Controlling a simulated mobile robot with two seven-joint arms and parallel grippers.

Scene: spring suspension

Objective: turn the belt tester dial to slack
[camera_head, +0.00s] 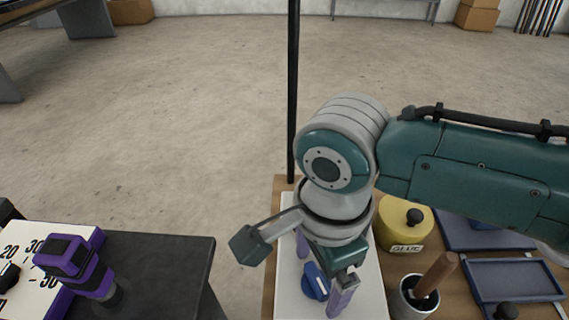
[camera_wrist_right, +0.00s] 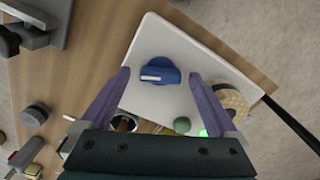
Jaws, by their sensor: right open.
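The blue dial (camera_head: 316,281) sits on a white panel (camera_head: 365,288) on the wooden bench. It also shows in the right wrist view (camera_wrist_right: 160,70), with a white mark pointing left there. No slack label is readable. My right gripper (camera_head: 321,276) is above the panel with its purple fingers open on either side of the dial. In the right wrist view the fingertips (camera_wrist_right: 158,76) flank the dial, with a visible gap on each side. Whether they are down at dial height is hard to tell. My left gripper is not in view.
A yellow glue pot (camera_head: 403,225), a cup with a wooden handle (camera_head: 420,295) and blue trays (camera_head: 513,285) stand right of the panel. A black post (camera_head: 293,90) rises behind. A purple drill (camera_head: 75,265) and a numbered scale (camera_head: 25,285) are on the left table.

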